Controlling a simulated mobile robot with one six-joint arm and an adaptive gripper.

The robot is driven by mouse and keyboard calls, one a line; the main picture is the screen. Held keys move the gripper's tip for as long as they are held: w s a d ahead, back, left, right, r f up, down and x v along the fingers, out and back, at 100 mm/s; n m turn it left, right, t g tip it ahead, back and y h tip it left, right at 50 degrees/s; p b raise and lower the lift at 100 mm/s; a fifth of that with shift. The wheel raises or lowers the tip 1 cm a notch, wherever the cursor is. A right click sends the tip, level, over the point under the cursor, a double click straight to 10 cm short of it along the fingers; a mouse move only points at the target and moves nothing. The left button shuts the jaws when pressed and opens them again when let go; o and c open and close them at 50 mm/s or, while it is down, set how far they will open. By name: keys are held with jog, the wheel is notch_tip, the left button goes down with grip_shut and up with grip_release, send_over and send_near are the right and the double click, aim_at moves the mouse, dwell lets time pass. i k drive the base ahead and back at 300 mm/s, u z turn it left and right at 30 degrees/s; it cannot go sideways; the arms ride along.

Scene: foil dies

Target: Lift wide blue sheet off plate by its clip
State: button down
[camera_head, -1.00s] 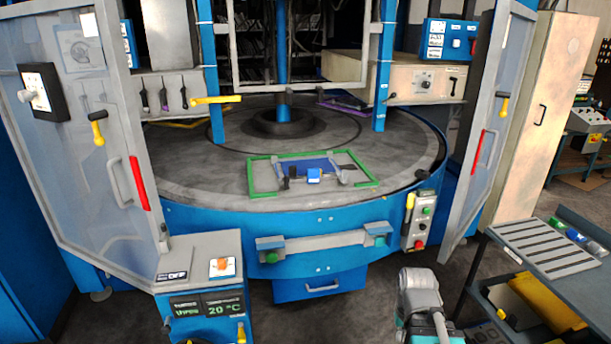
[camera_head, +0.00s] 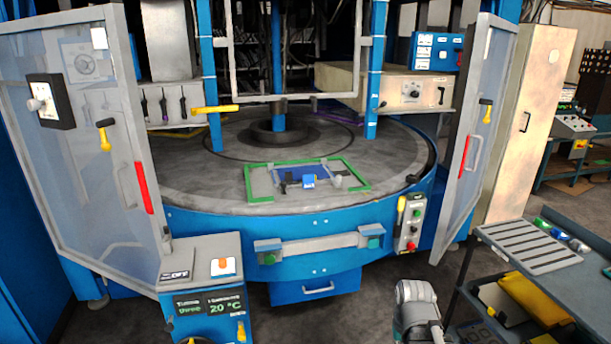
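A green frame (camera_head: 251,187) lies on the front of the round grey turntable (camera_head: 205,187). Inside the frame is a wide blue sheet (camera_head: 312,171), lying flat. A small bright blue block (camera_head: 309,182), which looks like a clip, is at its front middle. A dark piece (camera_head: 284,186) lies just left of the block, and a grey fitting (camera_head: 338,181) is at its right. The plate under the sheet is too small to make out. My gripper is not in view; only a grey and teal link of my arm shows at the bottom, well apart from the turntable.
Glazed doors stand open at left (camera_head: 90,140) and right (camera_head: 462,140). Blue posts (camera_head: 372,70) rise around the turntable. A front rail (camera_head: 318,243) and a control box (camera_head: 411,222) are on the near side. A cart (camera_head: 530,244) stands at right.

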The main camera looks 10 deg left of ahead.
aim_at(289, 174)
jog(key=u, duration=0.45)
jog(key=i, duration=1.8)
jog(key=u, duration=0.25)
